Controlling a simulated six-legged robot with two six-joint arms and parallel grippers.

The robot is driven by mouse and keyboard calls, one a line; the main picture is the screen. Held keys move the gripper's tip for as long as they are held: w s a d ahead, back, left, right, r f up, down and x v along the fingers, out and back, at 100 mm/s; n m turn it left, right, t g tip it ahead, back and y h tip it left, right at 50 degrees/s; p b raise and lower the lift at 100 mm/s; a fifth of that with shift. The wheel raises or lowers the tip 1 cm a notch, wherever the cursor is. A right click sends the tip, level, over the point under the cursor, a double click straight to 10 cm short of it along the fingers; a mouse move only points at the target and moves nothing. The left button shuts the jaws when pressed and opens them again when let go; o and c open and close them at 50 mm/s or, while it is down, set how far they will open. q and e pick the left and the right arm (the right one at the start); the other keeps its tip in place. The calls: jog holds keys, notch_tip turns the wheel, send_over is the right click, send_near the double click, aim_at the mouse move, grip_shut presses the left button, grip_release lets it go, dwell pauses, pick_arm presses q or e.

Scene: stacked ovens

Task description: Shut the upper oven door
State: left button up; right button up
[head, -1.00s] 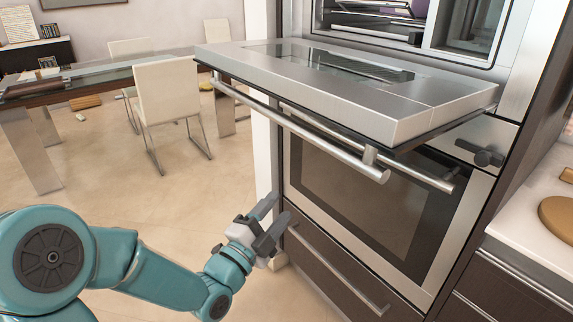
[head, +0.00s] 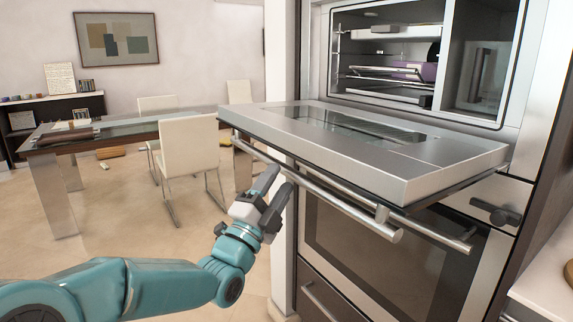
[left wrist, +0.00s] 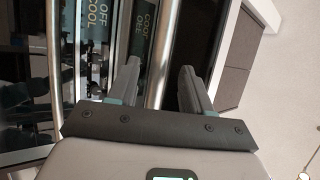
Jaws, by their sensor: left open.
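The upper oven door (head: 390,150) is swung down to about level, its inner face with a dark glass pane turned up. Its silver bar handle (head: 330,200) runs along the front edge, under the door. My left gripper (head: 274,186) is open and empty, fingers pointing up, near the left end of that handle. In the left wrist view the two fingers (left wrist: 158,85) stand apart, with a silver bar (left wrist: 164,50) seen between them; I cannot tell if they touch it. The upper oven cavity (head: 390,60) is open, with racks and something purple inside. My right gripper is not in view.
The lower oven (head: 375,250) is shut, with its own bar handle and a dark knob (head: 495,212) at right. A counter (head: 545,275) stands at the right.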

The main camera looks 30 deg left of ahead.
aim_at(287, 170)
pick_arm(q)
jog(key=shift+p+x, duration=0.3)
jog(key=shift+x, duration=1.8)
jog(key=shift+d, duration=0.1)
